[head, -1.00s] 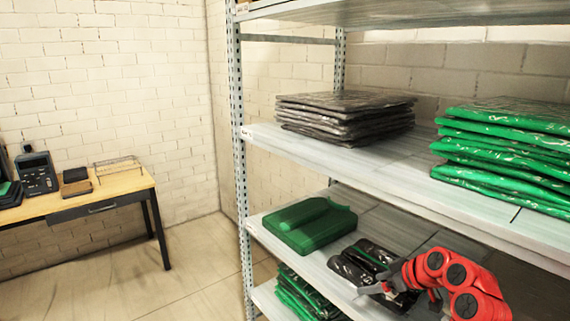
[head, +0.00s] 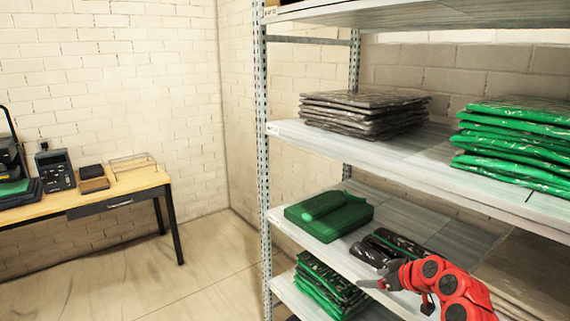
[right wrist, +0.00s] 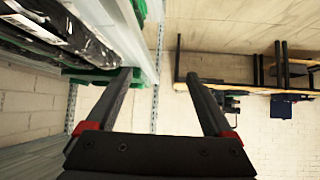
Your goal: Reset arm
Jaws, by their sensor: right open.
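My right arm, red, comes in at the lower right of the head view. Its grey gripper (head: 376,283) is at the front edge of the middle shelf, below dark plastic-wrapped packages (head: 392,246). In the right wrist view the two fingers of the right gripper (right wrist: 160,77) stand wide apart with nothing between them. The tips point past the shelf edge toward open floor. My left gripper is in neither view.
The metal shelving rack (head: 263,150) fills the right side. A wooden desk (head: 120,186) with devices stands left. Floor between is clear.

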